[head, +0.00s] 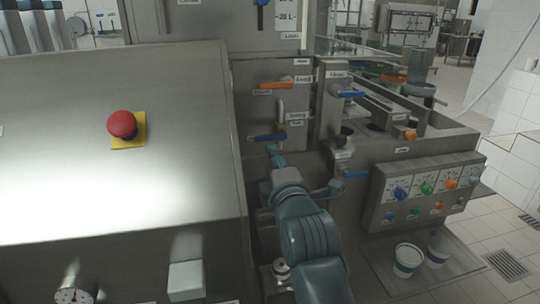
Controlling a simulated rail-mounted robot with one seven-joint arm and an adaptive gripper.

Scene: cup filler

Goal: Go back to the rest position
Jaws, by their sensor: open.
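My teal arm reaches up from the bottom centre of the head view, over the gap between the large steel panel and the filling machine. My gripper (303,169) is at its far end, in front of the valve handles, and looks open and empty. Its fingers are small and partly hidden by the arm. A blue handle (267,137) lies just beyond the upper finger tip; I cannot tell whether they touch. Another blue handle (354,175) is just right of the gripper.
An orange handle (276,86) and a blue handle (348,94) sit higher up. A red emergency button (122,124) is on the large steel panel (60,185) at left. A control box (424,190) with coloured knobs is at right, above two cups (407,260) on a steel plate.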

